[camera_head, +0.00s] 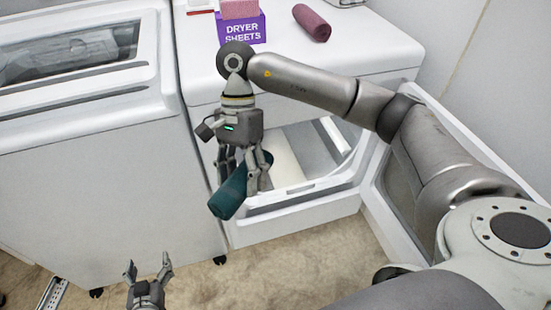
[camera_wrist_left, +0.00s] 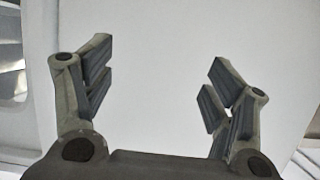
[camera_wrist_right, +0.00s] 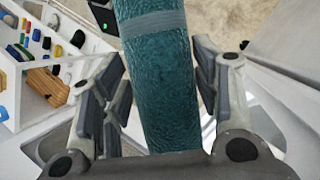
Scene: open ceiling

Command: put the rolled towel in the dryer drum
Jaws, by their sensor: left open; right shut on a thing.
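A dark teal rolled towel (camera_head: 229,192) is held in my right gripper (camera_head: 243,177), in front of the dryer's opening in the head view. The towel is tilted, its lower end toward the left. In the right wrist view the towel (camera_wrist_right: 158,80) runs between the fingers, with a lighter band near the top. The dryer (camera_head: 400,45) is the white machine on the right, and its door (camera_head: 415,105) is swung open to the right. The drum inside (camera_head: 315,150) is partly hidden by my right arm and gripper. My left gripper (camera_head: 149,272) is open and empty, low in front of the machines.
A purple dryer sheets box (camera_head: 240,30) with a pink block on it and a mauve rolled towel (camera_head: 312,23) rest on the dryer top. A white top-lid washer (camera_head: 90,90) stands at left. The floor (camera_head: 270,265) in front is mostly clear.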

